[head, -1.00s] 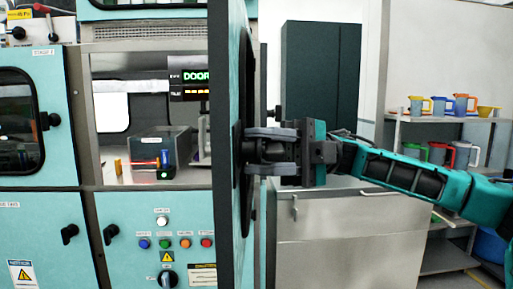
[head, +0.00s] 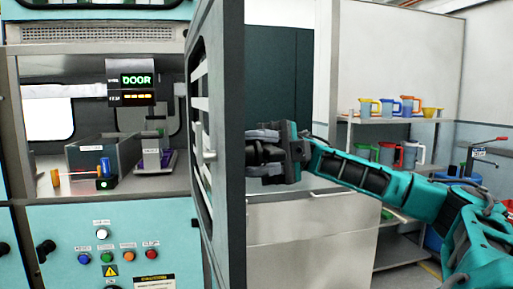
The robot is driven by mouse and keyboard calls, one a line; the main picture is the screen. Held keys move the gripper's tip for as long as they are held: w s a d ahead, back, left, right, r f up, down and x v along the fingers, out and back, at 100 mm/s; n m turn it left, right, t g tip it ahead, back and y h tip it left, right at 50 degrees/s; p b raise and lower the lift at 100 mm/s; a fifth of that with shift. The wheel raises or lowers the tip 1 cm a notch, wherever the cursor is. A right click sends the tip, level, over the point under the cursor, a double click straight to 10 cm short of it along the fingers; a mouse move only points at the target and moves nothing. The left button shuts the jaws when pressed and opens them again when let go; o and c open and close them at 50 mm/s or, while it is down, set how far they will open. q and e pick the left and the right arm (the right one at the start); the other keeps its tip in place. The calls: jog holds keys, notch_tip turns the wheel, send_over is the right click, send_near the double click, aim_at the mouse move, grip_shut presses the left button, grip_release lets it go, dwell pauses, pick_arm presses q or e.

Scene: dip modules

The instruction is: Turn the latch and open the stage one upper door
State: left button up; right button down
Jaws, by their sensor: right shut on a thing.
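The stage one upper door (head: 232,150) stands swung open, seen nearly edge-on, with its slatted inner face towards the left. The compartment behind it is exposed, with a lit display (head: 137,80) reading "DOOR". My right gripper (head: 257,152) is on the outer side of the door, its fingers pointing left against it. It is shut on the door latch, which the door's edge hides now. My left gripper is not in view.
Inside the compartment are a grey bin (head: 105,152) and small coloured parts. A button panel (head: 105,247) is below. On the right are a steel cabinet (head: 305,235) and a shelf with coloured jugs (head: 385,107). The floor right of the cabinet is partly visible.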

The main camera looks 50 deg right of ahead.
jog(key=shift+d+r, duration=0.2)
jog(key=shift+d, duration=0.05)
dwell(0.3)
jog(key=c, duration=0.8)
grip_release()
jog(key=shift+f, duration=0.15)
jog(key=v, duration=1.2)
jog(key=shift+d+f, duration=0.15)
jog(key=shift+d, duration=0.25)
